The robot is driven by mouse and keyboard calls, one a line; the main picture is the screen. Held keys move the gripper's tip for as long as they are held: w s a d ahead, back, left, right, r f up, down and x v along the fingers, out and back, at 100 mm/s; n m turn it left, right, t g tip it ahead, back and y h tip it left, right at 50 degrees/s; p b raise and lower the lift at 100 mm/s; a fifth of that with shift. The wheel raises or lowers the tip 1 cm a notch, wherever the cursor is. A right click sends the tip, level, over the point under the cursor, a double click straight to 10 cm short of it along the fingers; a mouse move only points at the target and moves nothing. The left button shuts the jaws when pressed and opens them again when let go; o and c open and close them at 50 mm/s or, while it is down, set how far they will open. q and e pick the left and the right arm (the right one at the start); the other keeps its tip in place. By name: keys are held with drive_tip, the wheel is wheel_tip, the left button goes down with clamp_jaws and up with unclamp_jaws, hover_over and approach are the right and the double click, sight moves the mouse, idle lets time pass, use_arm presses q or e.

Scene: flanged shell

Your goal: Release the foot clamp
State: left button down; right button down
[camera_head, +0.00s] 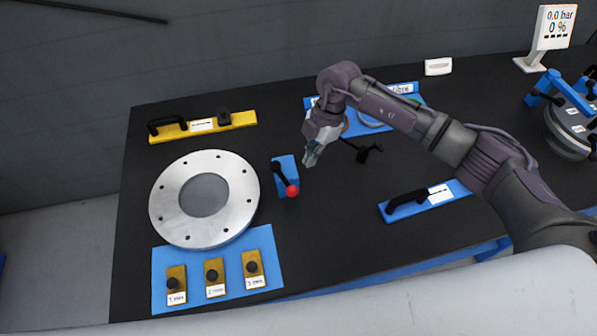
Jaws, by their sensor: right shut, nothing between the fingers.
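A small blue block (279,161) carries a black lever ending in a red ball (292,190). It stands on the black table just right of a round silver flange (232,210) with bolt holes and a grey centre. No label on this block is readable, so I cannot tell for sure that it is the foot clamp. The lever slants toward the near right. My right gripper (309,160) is shut and empty, pointing down a little to the right of the block and apart from the lever in the picture. My left gripper is out of view.
A yellow bar with a black handle (203,126) lies at the back left. A blue plate with brass blocks (217,255) lies in front of the flange. A blue bar with a handle (440,197) lies right, beneath my arm. A white display (553,27) stands far right.

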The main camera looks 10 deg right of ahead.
drive_tip(key=b+v, duration=0.1)
drive_tip(key=v, duration=0.5)
drive_tip(key=shift+d+r, duration=0.3)
drive_tip(key=shift+d, duration=0.05)
drive_tip(key=shift+w, duration=0.15)
drive_tip(key=shift+f, duration=0.1)
